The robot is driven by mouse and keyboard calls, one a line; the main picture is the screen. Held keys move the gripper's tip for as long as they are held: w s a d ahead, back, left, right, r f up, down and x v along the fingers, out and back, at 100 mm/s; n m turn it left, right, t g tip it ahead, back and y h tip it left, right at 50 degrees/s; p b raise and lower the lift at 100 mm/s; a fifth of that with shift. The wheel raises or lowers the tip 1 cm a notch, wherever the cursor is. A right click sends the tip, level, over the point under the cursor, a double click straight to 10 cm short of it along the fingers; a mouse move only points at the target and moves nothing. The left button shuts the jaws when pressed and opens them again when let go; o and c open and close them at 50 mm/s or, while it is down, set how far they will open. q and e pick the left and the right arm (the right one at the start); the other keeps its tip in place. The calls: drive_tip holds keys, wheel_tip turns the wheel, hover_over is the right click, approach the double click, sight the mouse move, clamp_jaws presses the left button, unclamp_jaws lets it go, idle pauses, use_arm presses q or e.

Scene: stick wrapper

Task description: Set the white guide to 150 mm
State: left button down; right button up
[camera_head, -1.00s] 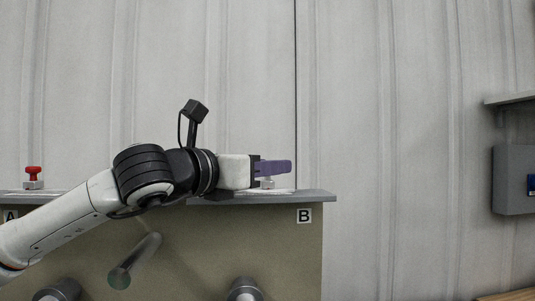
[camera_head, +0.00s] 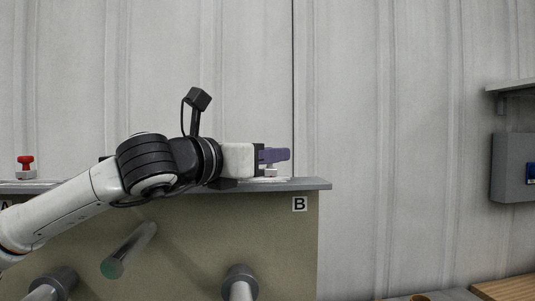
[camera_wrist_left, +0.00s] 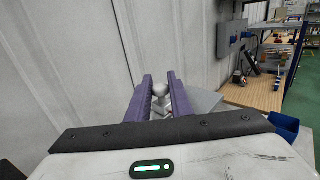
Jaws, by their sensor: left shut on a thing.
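The white guide (camera_head: 271,173) shows as a small white block on the grey shelf top, near the B end; its upper part is hidden behind my gripper fingers. Its pale rounded knob shows between the fingers in the left wrist view (camera_wrist_left: 160,90). My left gripper (camera_head: 274,156) comes in level from the left with purple fingers and is shut on the white guide's knob; the fingers also show in the left wrist view (camera_wrist_left: 160,97). A red-knobbed guide (camera_head: 25,164) stands at the far left near the A end. No scale marks are readable. My right gripper is not in view.
Grey rods (camera_head: 132,248) stick out from the panel below. A grey wall box (camera_head: 513,168) is at the right. The pale wall stands behind; the space right of the shelf end is clear.

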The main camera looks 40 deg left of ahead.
use_arm(q)
drive_tip(key=c, duration=1.6)
unclamp_jaws()
drive_tip(key=shift+s+a, duration=0.15)
drive_tip(key=shift+s, duration=0.05)
drive_tip(key=shift+c, duration=0.2)
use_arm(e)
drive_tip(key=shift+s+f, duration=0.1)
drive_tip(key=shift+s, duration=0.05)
use_arm(q)
drive_tip(key=shift+s+f+b, duration=0.1)
drive_tip(key=shift+s+b, duration=0.25)
drive_tip(key=shift+b, duration=0.2)
drive_tip(key=s+d+b, duration=0.1)
drive_tip(key=s+b, duration=0.5)
drive_tip(key=s, duration=0.3)
drive_tip(key=shift+s, duration=0.2)
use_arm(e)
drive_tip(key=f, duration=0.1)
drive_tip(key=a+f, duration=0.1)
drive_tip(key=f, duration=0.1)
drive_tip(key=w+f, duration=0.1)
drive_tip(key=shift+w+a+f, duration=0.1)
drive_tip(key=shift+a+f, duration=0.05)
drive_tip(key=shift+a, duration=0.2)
use_arm(q)
drive_tip(key=shift+d, duration=0.1)
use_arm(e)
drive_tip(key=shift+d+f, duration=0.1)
